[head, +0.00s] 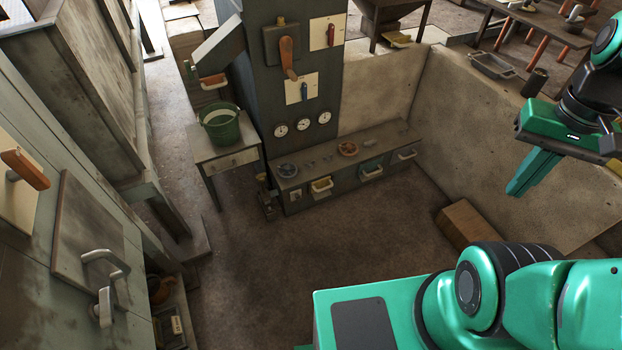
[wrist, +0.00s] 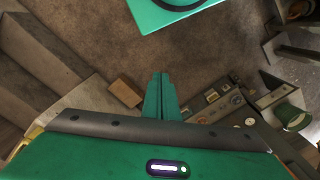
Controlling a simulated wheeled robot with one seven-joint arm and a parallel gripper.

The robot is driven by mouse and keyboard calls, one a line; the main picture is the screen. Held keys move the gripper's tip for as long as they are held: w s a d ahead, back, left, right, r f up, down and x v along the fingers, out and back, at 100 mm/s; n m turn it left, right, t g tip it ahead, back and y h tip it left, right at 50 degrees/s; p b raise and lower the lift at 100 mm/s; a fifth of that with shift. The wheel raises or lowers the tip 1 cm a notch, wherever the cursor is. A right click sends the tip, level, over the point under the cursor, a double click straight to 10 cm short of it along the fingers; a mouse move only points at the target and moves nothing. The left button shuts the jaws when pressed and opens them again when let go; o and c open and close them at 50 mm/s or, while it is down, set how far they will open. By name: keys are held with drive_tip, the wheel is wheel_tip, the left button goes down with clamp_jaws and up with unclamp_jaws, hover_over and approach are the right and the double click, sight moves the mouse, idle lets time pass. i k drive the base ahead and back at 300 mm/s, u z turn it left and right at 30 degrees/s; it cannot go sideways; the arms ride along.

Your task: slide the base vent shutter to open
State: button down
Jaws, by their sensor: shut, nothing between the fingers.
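My gripper (head: 516,190) is at the upper right of the head view, raised above the floor near the pale low wall. Its green fingers are together and empty; they also show in the wrist view (wrist: 160,76). It is well apart from the dark engine column (head: 262,75) and touches nothing. A low grey base unit (head: 338,190) runs along the column's foot. Its front has a yellow bin-like pull (head: 321,186), a teal one (head: 371,169), a grey one (head: 404,154) and a small pale plate (head: 295,196). I cannot tell which part is the vent shutter or how it stands.
A green bucket (head: 221,127) stands on a small table (head: 228,160) left of the column. A cardboard-brown block (head: 465,223) lies by the pale wall (head: 500,150). A cabinet with metal handles (head: 103,262) is at left. The middle floor (head: 300,255) is clear.

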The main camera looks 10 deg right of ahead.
sight(297, 194)
drive_tip(key=u, duration=0.05)
drive_tip(key=k, duration=0.35)
drive_tip(key=u, duration=0.75)
drive_tip(key=i, duration=1.6)
drive_tip(key=z, duration=0.8)
